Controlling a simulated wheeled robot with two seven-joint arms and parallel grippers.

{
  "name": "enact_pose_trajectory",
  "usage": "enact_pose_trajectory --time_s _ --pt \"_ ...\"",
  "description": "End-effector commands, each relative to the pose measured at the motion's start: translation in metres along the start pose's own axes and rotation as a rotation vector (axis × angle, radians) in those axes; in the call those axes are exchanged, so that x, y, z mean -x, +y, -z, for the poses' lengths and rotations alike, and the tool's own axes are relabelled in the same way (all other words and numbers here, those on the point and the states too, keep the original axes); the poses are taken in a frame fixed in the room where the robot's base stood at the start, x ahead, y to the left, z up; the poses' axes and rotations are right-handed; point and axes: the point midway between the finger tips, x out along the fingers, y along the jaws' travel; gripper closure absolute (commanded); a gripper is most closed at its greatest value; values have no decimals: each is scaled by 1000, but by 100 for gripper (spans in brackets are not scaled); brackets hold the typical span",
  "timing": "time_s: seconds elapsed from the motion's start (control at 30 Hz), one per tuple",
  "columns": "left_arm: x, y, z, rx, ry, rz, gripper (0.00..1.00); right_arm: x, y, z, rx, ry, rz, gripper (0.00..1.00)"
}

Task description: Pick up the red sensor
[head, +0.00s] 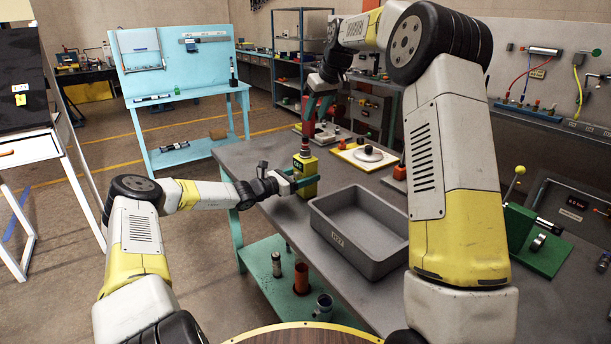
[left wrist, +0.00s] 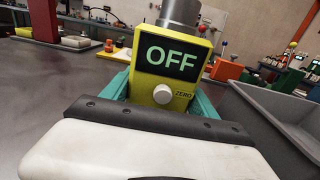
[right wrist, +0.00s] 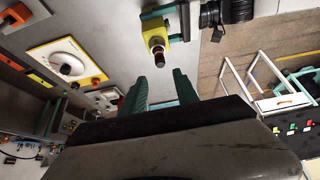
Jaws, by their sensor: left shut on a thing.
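A yellow gauge (head: 305,180) with a dark display stands upright at the left edge of the grey bench. In the left wrist view the gauge (left wrist: 165,80) reads OFF, with a white ZERO knob below. My left gripper (head: 299,182) is shut on the gauge body, a teal finger on each side. A red, dark-tipped sensor (right wrist: 159,52) shows on the gauge's top in the right wrist view; it also shows in the head view (head: 305,144). My right gripper (right wrist: 161,88) is open and empty above the gauge, its fingertips pointing toward it, apart from the sensor.
A grey tray (head: 345,255) sits right beside the gauge on the bench. A white-and-yellow plate (head: 352,158) with a round disc lies behind. A green fixture (head: 535,240) stands at the right. Pipe pieces (head: 301,277) stand on the lower shelf.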

Motion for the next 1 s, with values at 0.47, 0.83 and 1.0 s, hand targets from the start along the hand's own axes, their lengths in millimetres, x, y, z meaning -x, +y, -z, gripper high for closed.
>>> enact_pose_trajectory --time_s 0.47,0.83,1.0 --pt "0 0 0 -1 0 -1 89 -8 -17 12 -243 -78 -99 53" --pt "0 0 0 -1 0 -1 89 -12 -29 22 -515 -106 -247 53" --pt "0 0 0 -1 0 0 89 -40 -23 16 -524 -109 -252 53"
